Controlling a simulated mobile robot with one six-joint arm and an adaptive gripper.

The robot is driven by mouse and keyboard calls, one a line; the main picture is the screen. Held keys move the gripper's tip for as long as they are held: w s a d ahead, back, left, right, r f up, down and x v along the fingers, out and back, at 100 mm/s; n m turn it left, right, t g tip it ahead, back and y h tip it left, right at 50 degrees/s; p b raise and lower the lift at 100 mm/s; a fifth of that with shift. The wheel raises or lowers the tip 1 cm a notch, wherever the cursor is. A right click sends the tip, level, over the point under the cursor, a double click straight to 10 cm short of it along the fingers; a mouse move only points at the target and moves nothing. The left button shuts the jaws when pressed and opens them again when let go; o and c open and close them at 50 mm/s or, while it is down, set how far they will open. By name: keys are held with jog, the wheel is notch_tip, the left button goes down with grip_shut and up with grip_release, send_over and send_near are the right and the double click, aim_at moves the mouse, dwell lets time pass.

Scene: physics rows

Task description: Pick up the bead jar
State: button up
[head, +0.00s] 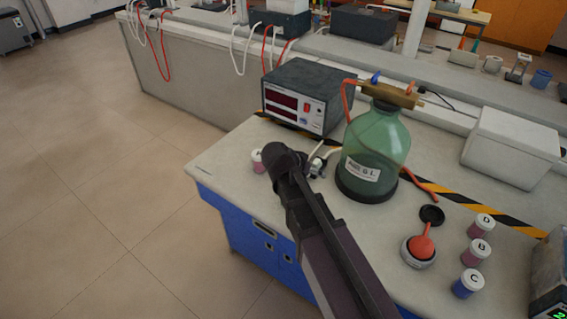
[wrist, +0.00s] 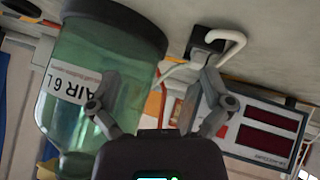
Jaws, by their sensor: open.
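Several small white-lidded jars with coloured contents stand on the bench. In the head view, one with pink contents (head: 257,161) is at the far left, partly hidden by my arm. Jar D (head: 481,226) and jar B (head: 475,252) look pink, and jar C (head: 468,284) is blue, in a row at the right. I cannot tell which is the bead jar. My gripper (wrist: 160,100) is open and empty in the wrist view, its fingers spread before the green bottle and the meter. No small jar shows clearly in the wrist view.
The large green bottle (head: 375,149) stands right of my arm, with the meter box (head: 308,96) behind it. A white box (head: 513,146) is at the right. The bench's left front corner is clear.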

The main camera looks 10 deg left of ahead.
jog(key=s+d+g+p, duration=0.1)
jog(key=d, duration=0.3)
jog(key=s+d+g+y+p, duration=0.1)
jog(key=d, duration=0.4)
jog(key=s+d+n+g+y+p, duration=0.1)
jog(key=d, duration=0.3)
jog(key=shift+s+d+r+g, duration=0.1)
jog(key=shift+s+d+g, duration=0.15)
jog(key=shift+d+g, duration=0.15)
jog(key=s+d+r+n+g+y+p, duration=0.2)
jog(key=s+d, duration=0.4)
jog(key=d, duration=0.4)
jog(key=shift+s+y+p, duration=0.25)
jog(key=shift+y+p, duration=0.65)
jog(key=shift+y, duration=0.1)
